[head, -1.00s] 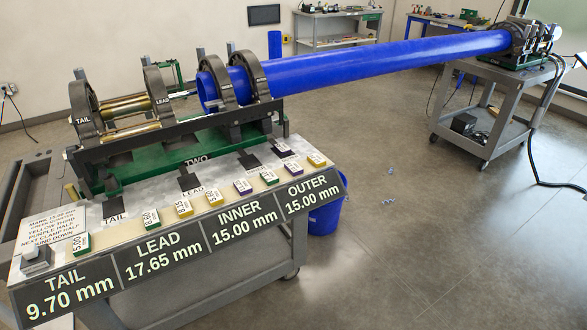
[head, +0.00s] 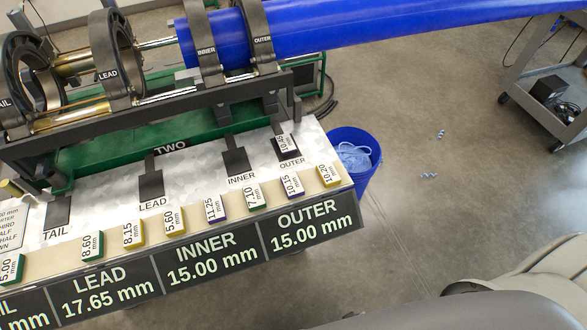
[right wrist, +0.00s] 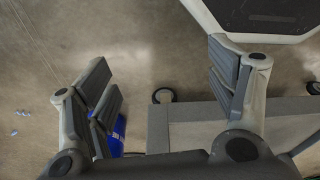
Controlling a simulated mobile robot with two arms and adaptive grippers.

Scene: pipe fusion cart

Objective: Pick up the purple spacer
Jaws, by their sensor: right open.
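Two purple-edged spacers lie in the row along the cart's front ledge: one marked 11.25 mm (head: 216,208) and one marked 10.15 mm (head: 292,186). A third spacer (head: 286,145), with a dark, possibly purple edge, lies on the black OUTER pad. My right gripper (right wrist: 165,90) is open and empty in the right wrist view, its two fingers wide apart above the floor and a grey cart edge. No spacer shows between them. In the head view only smooth grey parts of my arm show at the lower right. My left gripper is not in view.
Green and yellow spacers, such as the green 7.10 mm (head: 255,198) and yellow 10.20 mm (head: 329,176), sit close beside the purple ones. The clamp frame (head: 150,115) and blue pipe (head: 380,30) rise behind. A blue bucket (head: 366,158) stands right of the cart.

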